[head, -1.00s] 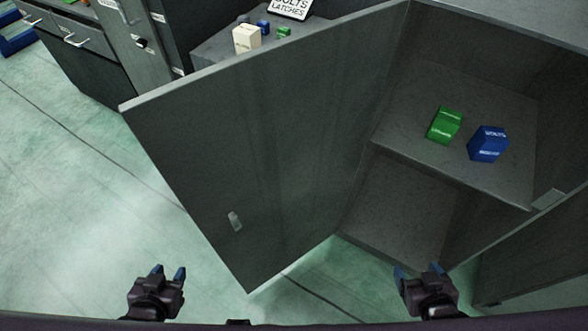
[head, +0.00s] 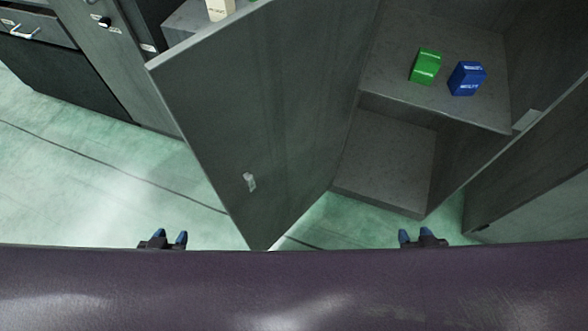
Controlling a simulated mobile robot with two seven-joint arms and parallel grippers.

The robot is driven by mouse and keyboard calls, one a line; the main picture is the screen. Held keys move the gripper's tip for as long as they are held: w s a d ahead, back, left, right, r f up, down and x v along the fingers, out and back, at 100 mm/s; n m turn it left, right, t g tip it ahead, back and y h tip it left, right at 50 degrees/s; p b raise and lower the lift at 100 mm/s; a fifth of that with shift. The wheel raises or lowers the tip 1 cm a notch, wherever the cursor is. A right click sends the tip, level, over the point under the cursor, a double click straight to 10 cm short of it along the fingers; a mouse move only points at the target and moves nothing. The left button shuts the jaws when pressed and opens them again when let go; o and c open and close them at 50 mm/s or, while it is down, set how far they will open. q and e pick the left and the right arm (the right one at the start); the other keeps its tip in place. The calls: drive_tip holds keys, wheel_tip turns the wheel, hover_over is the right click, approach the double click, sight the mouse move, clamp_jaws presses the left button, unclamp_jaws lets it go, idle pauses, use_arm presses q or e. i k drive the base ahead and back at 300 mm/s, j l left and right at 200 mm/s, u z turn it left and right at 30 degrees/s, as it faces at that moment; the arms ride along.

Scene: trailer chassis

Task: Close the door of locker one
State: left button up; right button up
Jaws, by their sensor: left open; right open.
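A large dark grey locker door (head: 260,110) stands wide open in the middle of the head view, swung out to the left of its compartment. A small pale latch piece (head: 250,182) is on its face near the lower free edge. The open locker's shelf (head: 400,105) shows to its right. Which number the locker bears cannot be read. My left gripper (head: 163,240) is open and empty, left of the door's lower corner. My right gripper (head: 423,237) is open and empty, in front of the compartment's base. Neither touches the door.
A green box (head: 425,67) and a blue box (head: 467,78) stand on the shelf. Another grey door panel (head: 530,170) is at the right. Drawers (head: 40,35) are at the far left. Green floor (head: 90,180) is clear at the left.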

sight(267, 91)
drive_tip(key=j+z, duration=0.25)
drive_tip(key=j, duration=0.15)
drive_tip(key=k+j+z, duration=0.25)
drive_tip(key=j, duration=0.15)
drive_tip(key=j+z, duration=0.4)
drive_tip(key=j, duration=0.45)
drive_tip(key=j+z, duration=0.25)
drive_tip(key=j, duration=0.15)
drive_tip(key=k+j+z, duration=0.2)
drive_tip(key=j, duration=0.2)
drive_tip(key=i+j+z, duration=0.1)
drive_tip(key=j+z, duration=0.15)
drive_tip(key=j, duration=0.15)
drive_tip(key=i+j+z, duration=0.1)
drive_tip(key=j+z, duration=0.15)
drive_tip(key=j, duration=0.2)
drive_tip(key=i+j+z, duration=0.2)
drive_tip(key=j+z, duration=0.15)
drive_tip(key=k+j+z, duration=0.15)
drive_tip(key=k+z, duration=0.15)
drive_tip(key=k, duration=0.4)
